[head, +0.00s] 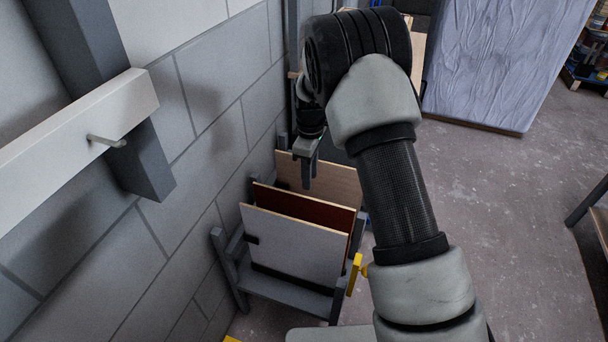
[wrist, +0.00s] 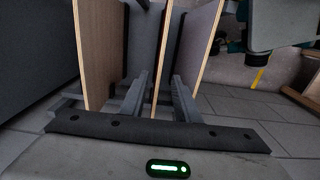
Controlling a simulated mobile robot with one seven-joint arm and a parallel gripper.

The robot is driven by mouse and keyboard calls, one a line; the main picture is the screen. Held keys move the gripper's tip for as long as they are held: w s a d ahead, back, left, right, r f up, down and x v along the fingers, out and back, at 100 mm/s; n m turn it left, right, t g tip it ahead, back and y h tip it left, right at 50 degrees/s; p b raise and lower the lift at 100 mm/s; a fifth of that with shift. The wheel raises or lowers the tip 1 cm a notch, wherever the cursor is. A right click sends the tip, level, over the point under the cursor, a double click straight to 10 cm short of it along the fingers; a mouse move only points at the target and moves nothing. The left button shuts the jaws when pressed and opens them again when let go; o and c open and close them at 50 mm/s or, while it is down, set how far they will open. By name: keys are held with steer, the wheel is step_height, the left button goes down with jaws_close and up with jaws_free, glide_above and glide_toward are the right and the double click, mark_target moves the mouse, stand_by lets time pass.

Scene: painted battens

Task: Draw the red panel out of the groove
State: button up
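The red panel (head: 300,208) stands upright in the grey rack, between a pale grey panel in front and a plain wood panel behind. Its lower part is hidden by the grey panel. My gripper (head: 307,182) points down just above the rack, close to the red panel's top edge. In the wrist view its two fingers (wrist: 160,98) are apart, with a thin pale panel edge (wrist: 164,60) running between them and gaps on both sides.
The pale grey panel (head: 290,245) and wood panel (head: 335,180) flank the red one closely. The rack (head: 285,293) stands by the block wall (head: 215,120). A white batten with a peg (head: 80,125) juts from the wall at left.

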mark_target(309, 202)
step_height(309, 202, down, 17)
steer(key=b, duration=0.3)
steer(key=shift+b, duration=0.3)
jaws_close()
steer(key=shift+r, duration=0.25)
stand_by(1.4)
steer(key=shift+r+p, duration=1.35)
steer(key=shift+r, duration=1.15)
